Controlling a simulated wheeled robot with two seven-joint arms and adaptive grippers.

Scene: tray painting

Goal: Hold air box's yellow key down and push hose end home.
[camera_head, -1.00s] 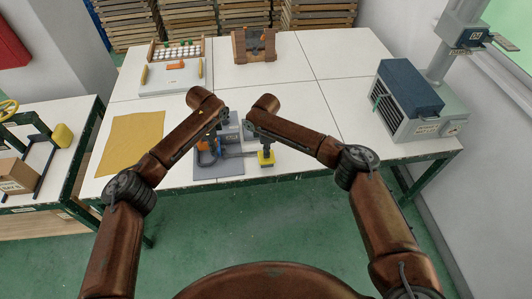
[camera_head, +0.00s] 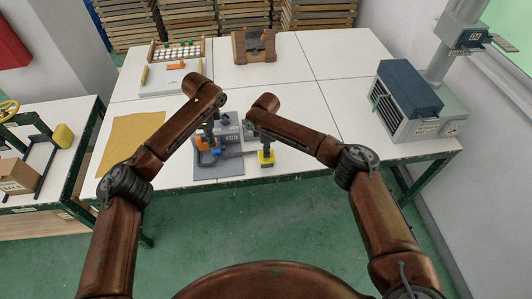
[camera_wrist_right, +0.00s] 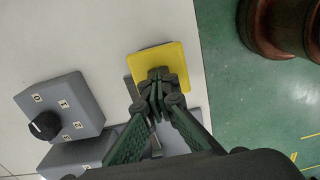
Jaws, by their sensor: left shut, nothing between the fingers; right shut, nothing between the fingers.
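The yellow key (camera_head: 266,157) is a square pad at the front edge of the white table. It also shows in the right wrist view (camera_wrist_right: 185,62). My right gripper (camera_wrist_right: 155,82) is shut, with its fingertips at the key's top; I cannot tell how far the key is pressed. The air box (camera_head: 230,128) is grey, beside the key; its black knob (camera_wrist_right: 44,125) shows in the right wrist view. My left gripper (camera_head: 210,138) is shut and empty above the grey plate (camera_head: 215,174) with orange and blue parts. The hose end is not clearly distinguishable there.
A yellow sheet (camera_head: 130,142) lies to the left. A grey machine with a blue top (camera_head: 409,88) stands at the right. A bead frame (camera_head: 178,50) and a brown stand (camera_head: 254,46) are at the back. The table's middle right is clear.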

